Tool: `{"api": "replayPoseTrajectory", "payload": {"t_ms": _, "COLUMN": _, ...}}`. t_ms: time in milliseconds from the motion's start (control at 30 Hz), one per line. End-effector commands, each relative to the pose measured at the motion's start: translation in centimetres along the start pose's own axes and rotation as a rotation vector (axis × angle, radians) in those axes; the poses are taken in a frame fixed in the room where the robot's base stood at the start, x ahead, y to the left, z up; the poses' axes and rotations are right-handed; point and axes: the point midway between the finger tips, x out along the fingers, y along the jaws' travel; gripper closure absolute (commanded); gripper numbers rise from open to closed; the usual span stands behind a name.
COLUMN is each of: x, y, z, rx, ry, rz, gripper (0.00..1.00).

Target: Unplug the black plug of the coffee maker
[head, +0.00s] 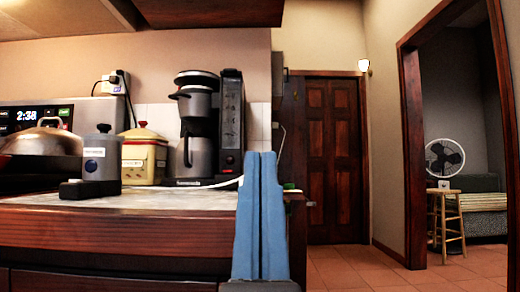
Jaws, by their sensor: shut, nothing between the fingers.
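The coffee maker (230,125), black and grey with a carafe, stands at the right end of the counter. A black plug (122,77) sits in a white wall outlet (112,88) at the upper left, with a dark cord hanging from it. I cannot tell whether this cord runs to the coffee maker. My gripper (260,157), with blue fingers, points up at the counter's right end, in front and to the right of the coffee maker. Its fingers are shut together with nothing between them. It is well to the right of the outlet and apart from the plug.
A white cord lies by the coffee maker's base. Open tiled floor (400,278) lies to the right.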

Motion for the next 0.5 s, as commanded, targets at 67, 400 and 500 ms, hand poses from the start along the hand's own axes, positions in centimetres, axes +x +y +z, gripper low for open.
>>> {"api": "replayPoseTrajectory", "payload": {"t_ms": 67, "x": 3.4, "y": 0.0, "z": -3.3, "rx": 0.002, "ry": 0.000, "rz": 0.000, "gripper": 1.00}}
{"api": "replayPoseTrajectory", "payload": {"t_ms": 400, "x": 11.7, "y": 0.1, "z": -11.0, "rx": 0.007, "ry": 0.000, "rz": -0.001, "gripper": 1.00}}
{"api": "replayPoseTrajectory", "payload": {"t_ms": 500, "x": 13.9, "y": 0.1, "z": -13.2, "rx": 0.008, "ry": 0.000, "rz": -0.001, "gripper": 1.00}}
